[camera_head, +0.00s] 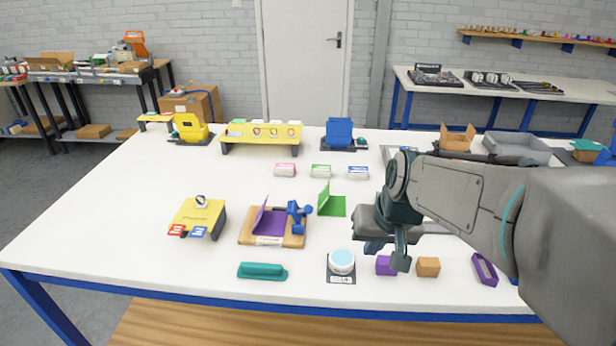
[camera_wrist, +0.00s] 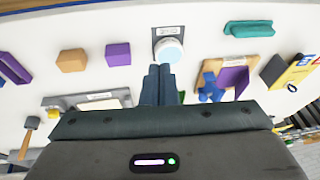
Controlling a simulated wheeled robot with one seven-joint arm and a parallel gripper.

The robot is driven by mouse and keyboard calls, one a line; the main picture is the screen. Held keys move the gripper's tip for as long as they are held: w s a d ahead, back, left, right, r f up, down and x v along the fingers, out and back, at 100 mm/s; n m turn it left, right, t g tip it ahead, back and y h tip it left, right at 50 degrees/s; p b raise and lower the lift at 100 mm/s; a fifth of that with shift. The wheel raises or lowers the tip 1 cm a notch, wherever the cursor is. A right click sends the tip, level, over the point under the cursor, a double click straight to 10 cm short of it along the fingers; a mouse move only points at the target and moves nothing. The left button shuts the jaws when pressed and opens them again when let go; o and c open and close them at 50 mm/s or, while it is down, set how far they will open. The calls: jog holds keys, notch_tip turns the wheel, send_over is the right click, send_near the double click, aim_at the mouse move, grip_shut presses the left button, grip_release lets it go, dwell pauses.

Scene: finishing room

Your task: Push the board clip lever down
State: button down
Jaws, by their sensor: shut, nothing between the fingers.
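A wooden board (camera_head: 296,240) lies on the white table, left of centre in the head view. It carries a raised purple flap (camera_head: 270,221) and a blue clip with a lever (camera_head: 297,212) that stands up at its right side. In the wrist view the board (camera_wrist: 238,62) is at the right, with the blue clip (camera_wrist: 209,86) on its near left. My gripper (camera_head: 373,246) is shut and empty, above the table to the right of the board and apart from it. Its closed blue-grey fingers show in the wrist view (camera_wrist: 159,70), near the round pale-blue disc.
The pale-blue disc (camera_head: 341,261) sits on a grey plate at the front. A purple block (camera_head: 386,265), a brown block (camera_head: 428,267) and a teal handle (camera_head: 262,271) lie nearby. A green hinged piece (camera_head: 331,205) stands between board and gripper. A yellow sloped box (camera_head: 199,215) is left.

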jog(key=w+a+y+p, duration=0.1)
jog(key=w+a, duration=0.4)
jog(key=w, duration=0.4)
jog(key=w+a+y+p, duration=0.2)
jog(key=w+a, duration=0.3)
jog(key=w, duration=0.4)
jog(key=shift+a+r+t, duration=0.3)
jog(key=shift+r+t, duration=0.1)
jog(key=shift+r, duration=0.05)
jog(key=p, duration=0.3)
send_near(297, 210)
jog(key=x, duration=0.5)
jog(key=shift+f, duration=0.1)
jog(key=shift+w+b, duration=0.1)
jog(key=shift+b, duration=0.25)
